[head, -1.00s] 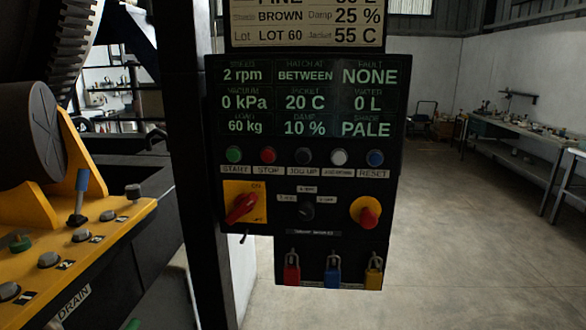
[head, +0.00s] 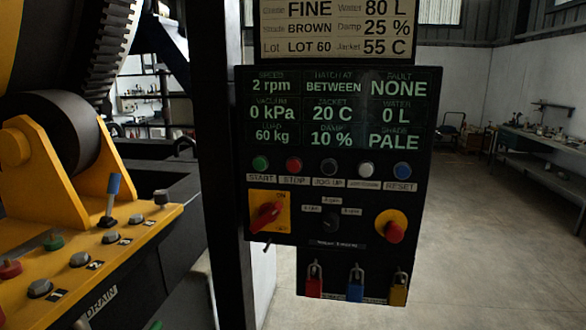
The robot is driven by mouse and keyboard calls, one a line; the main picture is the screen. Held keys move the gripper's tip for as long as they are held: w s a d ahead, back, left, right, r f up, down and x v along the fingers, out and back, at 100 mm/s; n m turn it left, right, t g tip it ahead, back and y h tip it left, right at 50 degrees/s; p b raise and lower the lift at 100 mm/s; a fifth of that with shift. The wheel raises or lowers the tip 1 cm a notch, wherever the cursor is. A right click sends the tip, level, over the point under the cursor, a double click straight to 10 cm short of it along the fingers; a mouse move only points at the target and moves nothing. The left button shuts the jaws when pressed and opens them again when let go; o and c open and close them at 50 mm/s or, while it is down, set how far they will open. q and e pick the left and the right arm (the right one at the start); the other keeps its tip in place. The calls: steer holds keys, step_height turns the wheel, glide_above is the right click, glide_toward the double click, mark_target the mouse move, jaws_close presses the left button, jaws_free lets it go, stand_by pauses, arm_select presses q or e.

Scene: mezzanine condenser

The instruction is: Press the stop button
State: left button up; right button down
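The stop button (head: 293,165) is a small round red button on the black control panel (head: 340,225), in the row under the display, with a STOP label below it. The green start button (head: 260,163) is just to its left and a dark jog button (head: 329,166) to its right. The display (head: 338,110) reads 2 rpm, hatch between, fault none. Neither of my grippers shows in the head view, and nothing covers the stop button.
A red rotary switch (head: 267,214) and a red mushroom knob (head: 393,230) sit lower on the panel. Padlocks (head: 355,284) hang beneath. A yellow machine frame (head: 110,240) with knobs and a lever stands at left. Open floor (head: 470,240) lies at right.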

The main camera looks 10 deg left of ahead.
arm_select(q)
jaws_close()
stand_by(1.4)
